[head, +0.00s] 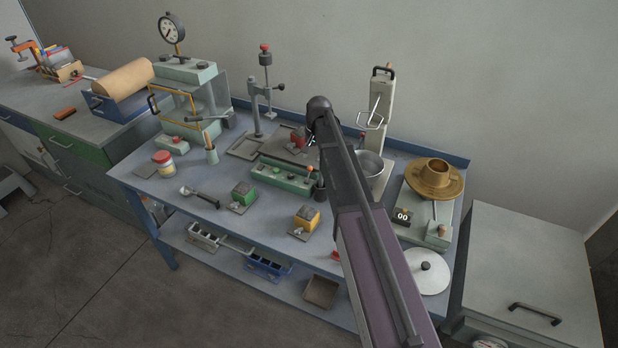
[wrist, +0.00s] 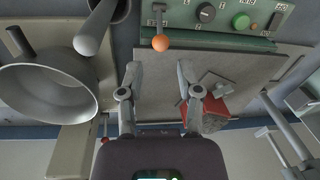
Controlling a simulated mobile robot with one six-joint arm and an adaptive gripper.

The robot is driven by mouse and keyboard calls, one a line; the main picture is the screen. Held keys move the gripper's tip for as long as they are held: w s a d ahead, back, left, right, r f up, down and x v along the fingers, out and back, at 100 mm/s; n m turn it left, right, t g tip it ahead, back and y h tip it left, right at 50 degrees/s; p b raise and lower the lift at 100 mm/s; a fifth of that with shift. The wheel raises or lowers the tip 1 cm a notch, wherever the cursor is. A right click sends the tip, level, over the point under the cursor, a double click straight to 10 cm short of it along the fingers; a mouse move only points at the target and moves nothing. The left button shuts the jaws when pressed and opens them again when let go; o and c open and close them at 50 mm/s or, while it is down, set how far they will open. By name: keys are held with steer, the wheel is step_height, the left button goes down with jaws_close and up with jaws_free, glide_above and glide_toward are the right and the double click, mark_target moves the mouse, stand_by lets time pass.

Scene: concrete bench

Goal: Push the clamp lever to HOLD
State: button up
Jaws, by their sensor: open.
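The lever with an orange ball knob (wrist: 161,42) is on the green control box (wrist: 220,41) in the wrist view. My gripper (wrist: 159,72) is open and empty. The ball lies just past the gap between its fingertips in the picture; I see no contact. In the head view my arm hides most of the gripper.
Beside the lever are a black dial (wrist: 205,13) and a green button (wrist: 241,21). A grey metal bowl (wrist: 45,88) is at the left in the wrist view. A red part (wrist: 205,108) lies on a grey plate (wrist: 235,75) near my right finger.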

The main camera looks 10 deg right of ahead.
mark_target(310, 168)
steer(key=shift+w+a+f+b, duration=0.1)
steer(key=shift+a+f+b, duration=0.05)
steer(key=shift+f+b, duration=1.3)
steer(key=shift+w+a+f+b, duration=0.1)
steer(key=shift+a+f+b, duration=0.05)
steer(key=shift+f+b, duration=1.3)
steer(key=shift+w+a+f+b, duration=0.1)
steer(key=shift+a+f+b, duration=0.05)
steer(key=shift+f+b, duration=1.3)
steer(key=shift+f, duration=0.15)
jaws_close()
